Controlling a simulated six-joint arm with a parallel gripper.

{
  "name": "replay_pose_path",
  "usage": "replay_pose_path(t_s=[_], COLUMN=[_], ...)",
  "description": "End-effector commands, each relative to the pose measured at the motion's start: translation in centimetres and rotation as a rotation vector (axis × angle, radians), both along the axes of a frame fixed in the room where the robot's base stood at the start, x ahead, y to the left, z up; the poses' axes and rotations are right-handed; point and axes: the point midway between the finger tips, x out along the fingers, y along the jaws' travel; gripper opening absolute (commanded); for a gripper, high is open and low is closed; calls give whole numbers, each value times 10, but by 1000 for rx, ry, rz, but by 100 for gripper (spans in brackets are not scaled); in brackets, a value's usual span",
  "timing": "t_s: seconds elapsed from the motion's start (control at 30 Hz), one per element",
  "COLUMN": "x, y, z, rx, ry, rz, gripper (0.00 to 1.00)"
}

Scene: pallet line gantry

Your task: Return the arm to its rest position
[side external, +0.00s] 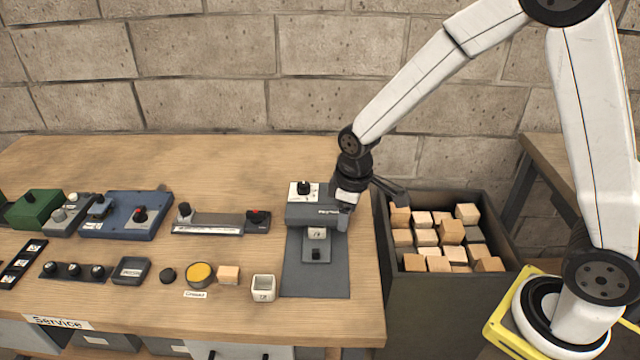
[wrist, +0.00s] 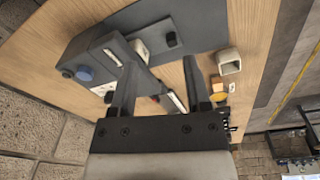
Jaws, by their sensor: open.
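My gripper (side external: 368,200) is open, with its jaws spread apart and nothing seen between them. It hangs at the right side of a grey machine (side external: 306,214) with a dark knob on top. In the wrist view its two fingers (wrist: 160,66) reach over the bench beside the machine. One finger overlaps the machine in both views, and I cannot tell whether it touches. A small whitish block (side external: 317,233) sits under the machine's head, above a dark grey base plate (side external: 300,280). My arm bends down from the upper right.
A dark bin (side external: 440,305) of wooden blocks stands right of the wooden bench (side external: 230,155). A white open cube (side external: 263,288), wooden block (side external: 229,275), yellow round button (side external: 200,275) and blue control box (side external: 118,225) lie left. A brick wall (side external: 200,50) stands behind.

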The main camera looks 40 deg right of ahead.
Motion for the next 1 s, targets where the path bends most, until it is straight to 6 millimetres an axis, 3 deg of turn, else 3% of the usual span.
replay_pose_path(t_s=[0.23,0.5,0.7,1.0], x=[-50,-97,-110,-110], y=[-22,-36,-39,-39], z=[22,31,31,31], rx=[28,59,69,69], ry=[-68,-122,-136,-136], rz=[-227,-421,-476,-478], gripper=[62,62,62,62])
